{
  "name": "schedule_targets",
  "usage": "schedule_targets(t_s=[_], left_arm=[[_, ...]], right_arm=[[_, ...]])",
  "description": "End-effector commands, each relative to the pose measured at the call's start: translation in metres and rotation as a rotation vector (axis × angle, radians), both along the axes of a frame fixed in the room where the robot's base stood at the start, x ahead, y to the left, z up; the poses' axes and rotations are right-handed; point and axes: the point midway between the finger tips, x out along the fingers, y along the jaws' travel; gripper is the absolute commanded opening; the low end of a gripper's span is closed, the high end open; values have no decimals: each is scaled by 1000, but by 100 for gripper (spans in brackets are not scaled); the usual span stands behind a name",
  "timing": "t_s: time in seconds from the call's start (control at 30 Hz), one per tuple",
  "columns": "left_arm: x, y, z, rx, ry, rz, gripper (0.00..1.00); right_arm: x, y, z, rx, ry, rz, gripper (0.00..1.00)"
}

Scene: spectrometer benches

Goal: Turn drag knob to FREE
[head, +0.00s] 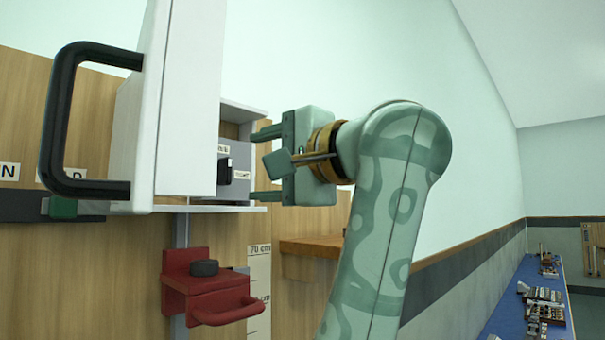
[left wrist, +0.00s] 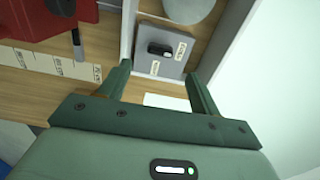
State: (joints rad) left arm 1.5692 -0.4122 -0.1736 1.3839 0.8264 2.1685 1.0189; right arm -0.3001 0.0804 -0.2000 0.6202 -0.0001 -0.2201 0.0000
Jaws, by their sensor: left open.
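The drag knob (head: 225,172) is a small black knob on a grey box (head: 240,158) inside a white cabinet. A label beside it appears to read TIGHT; another, above it, is too small to read surely. In the left wrist view the knob (left wrist: 159,49) sits on a grey plate (left wrist: 174,69) with two small labels; I cannot tell which one it points to. My left gripper (head: 260,165) is open and empty, facing the knob from the right. In the left wrist view the fingertips (left wrist: 158,72) are apart, with the knob beyond the gap between them. The two do not appear to touch.
The cabinet's white door (head: 190,100) stands open with a black handle (head: 60,120), left of the knob. Below, a red bracket (head: 205,290) with a black knob sits on a vertical rail beside a scale (head: 259,265). A wooden ledge (head: 310,245) lies below my gripper.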

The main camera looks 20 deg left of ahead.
Motion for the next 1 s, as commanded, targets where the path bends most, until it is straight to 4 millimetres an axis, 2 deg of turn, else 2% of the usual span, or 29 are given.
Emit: schedule_targets(t_s=[0.1,0.2,0.4,1.0], left_arm=[[-13,-30,-2,3,-5,3,64],[-22,-50,-1,3,-3,3,64],[-29,-70,-1,0,1,3,64],[-31,-75,0,-1,0,0,64]], right_arm=[[0,0,-11,0,1,0,36],[0,-1,-15,0,1,0,36],[0,-1,-18,0,1,0,36],[0,0,-19,0,1,0,36]])
